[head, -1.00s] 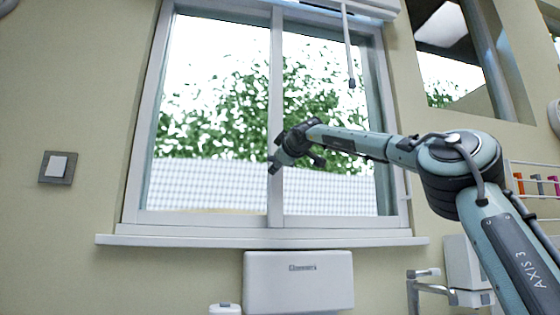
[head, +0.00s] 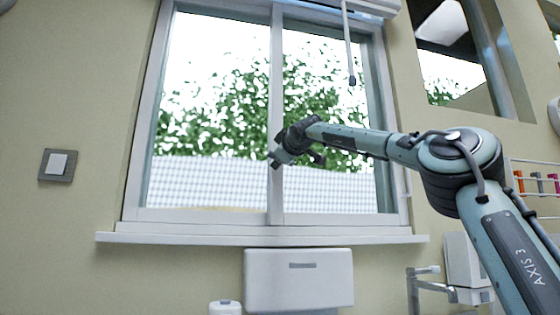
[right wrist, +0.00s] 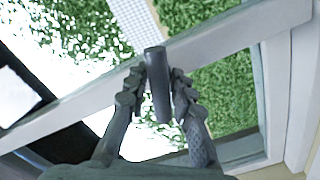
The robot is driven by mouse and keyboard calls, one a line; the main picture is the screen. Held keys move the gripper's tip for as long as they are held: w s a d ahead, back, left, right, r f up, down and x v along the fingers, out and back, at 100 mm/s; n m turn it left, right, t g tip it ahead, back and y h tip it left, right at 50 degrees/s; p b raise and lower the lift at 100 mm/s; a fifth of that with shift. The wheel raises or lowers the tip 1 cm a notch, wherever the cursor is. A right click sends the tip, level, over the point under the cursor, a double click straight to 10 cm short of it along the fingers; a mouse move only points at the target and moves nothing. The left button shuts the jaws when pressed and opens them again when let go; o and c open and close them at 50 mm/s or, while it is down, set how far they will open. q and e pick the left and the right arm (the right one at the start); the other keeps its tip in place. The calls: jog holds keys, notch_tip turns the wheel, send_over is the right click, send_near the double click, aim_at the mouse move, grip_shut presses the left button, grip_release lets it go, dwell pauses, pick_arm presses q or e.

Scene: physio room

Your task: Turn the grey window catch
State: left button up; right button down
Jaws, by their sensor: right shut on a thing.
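The grey window catch (right wrist: 157,82) shows in the right wrist view as a dark grey bar on the window's middle upright. My right gripper (right wrist: 157,93) has one finger on each side of the catch and is shut on it. My left gripper is not in view.
A pull cord (head: 350,60) hangs from the blind at the top right of the window. The sill (head: 260,240) juts out below, above a white dispenser (head: 298,285). A light switch (head: 57,166) is on the left wall.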

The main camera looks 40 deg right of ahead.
dwell(0.8)
jog(key=c, duration=1.3)
grip_release()
jog(key=shift+o, duration=0.2)
